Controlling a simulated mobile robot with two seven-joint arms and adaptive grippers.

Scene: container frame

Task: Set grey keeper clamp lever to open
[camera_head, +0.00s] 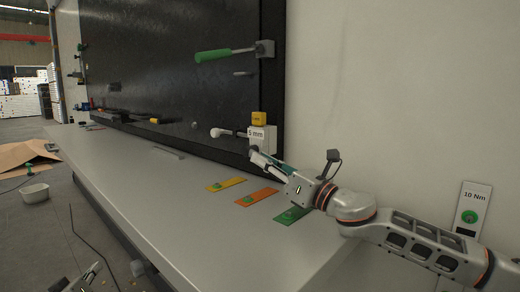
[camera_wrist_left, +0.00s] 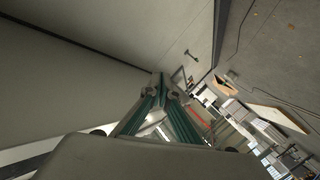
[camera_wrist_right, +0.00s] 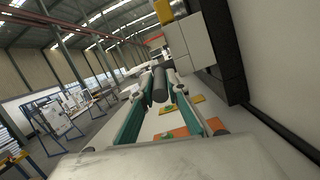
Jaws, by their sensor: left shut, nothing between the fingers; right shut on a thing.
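My right gripper (camera_head: 258,155) is at the board's lower right corner, just below a white block marked 5 mm (camera_head: 258,134). In the right wrist view the grey clamp lever (camera_wrist_right: 159,86), a dark grey bar, lies between the fingers of the right gripper (camera_wrist_right: 158,70), which is shut on it. The fingers hide most of this lever in the head view. A white-knobbed handle (camera_head: 217,132) sticks out left of the block. My left gripper (camera_head: 88,276) is low at the left, away from the board. It is shut and empty in the left wrist view (camera_wrist_left: 165,92).
A green-handled lever (camera_head: 226,54) is on the dark board (camera_head: 180,60) above. Yellow (camera_head: 226,184), orange (camera_head: 257,197) and green (camera_head: 291,215) plates lie on the grey bench (camera_head: 150,195). A 10 Nm panel (camera_head: 470,208) is at right. The bench's left part is mostly clear.

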